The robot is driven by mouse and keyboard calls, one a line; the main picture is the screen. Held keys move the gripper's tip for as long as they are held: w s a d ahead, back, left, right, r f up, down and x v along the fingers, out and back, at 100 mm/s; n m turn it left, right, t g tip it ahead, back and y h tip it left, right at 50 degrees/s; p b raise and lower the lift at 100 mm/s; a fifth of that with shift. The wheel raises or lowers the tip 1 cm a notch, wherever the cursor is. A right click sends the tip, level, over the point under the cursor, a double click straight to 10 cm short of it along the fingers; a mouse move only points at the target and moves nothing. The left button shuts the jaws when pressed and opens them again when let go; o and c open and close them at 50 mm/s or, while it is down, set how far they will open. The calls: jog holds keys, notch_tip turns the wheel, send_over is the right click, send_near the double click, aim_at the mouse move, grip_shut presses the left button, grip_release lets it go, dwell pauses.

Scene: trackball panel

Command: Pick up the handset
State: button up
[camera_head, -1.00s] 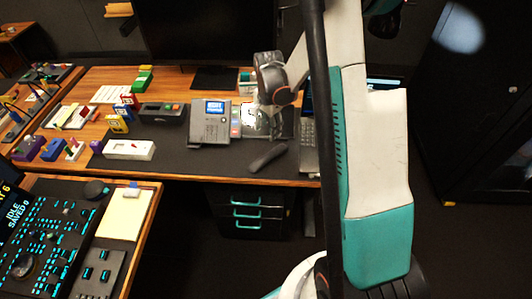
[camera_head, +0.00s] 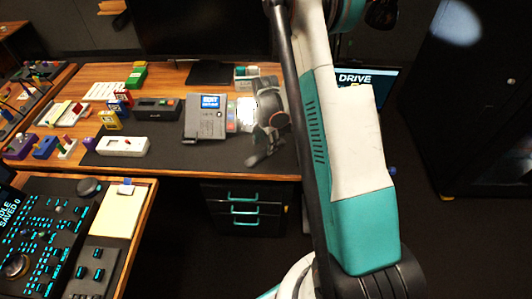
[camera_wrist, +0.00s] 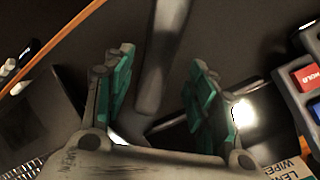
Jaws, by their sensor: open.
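The dark grey handset (camera_wrist: 160,55) is a long, slim bar running up and down the wrist view, between my two teal-padded fingers. My gripper (camera_wrist: 162,88) is open, with a finger on each side and visible gaps to the handset. I cannot tell how high the fingertips are above the mat. In the head view my gripper (camera_head: 264,152) hangs over the front right of the dark desk mat and largely hides the handset.
A grey desk phone (camera_head: 206,122) with a blue screen stands just left of my gripper; its red HOLD button (camera_wrist: 307,76) shows at the wrist view's right edge. A white box (camera_head: 122,146) and a dark device (camera_head: 157,108) stand farther left. The front mat beside the phone is clear.

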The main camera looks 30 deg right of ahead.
notch_tip(320, 180, down, 4)
jog(key=shift+s+f+b, duration=0.1)
jog(key=shift+s+b, duration=0.05)
jog(key=shift+b, duration=0.45)
jog(key=shift+c, duration=0.3)
grip_shut()
jog(key=shift+r, duration=0.2)
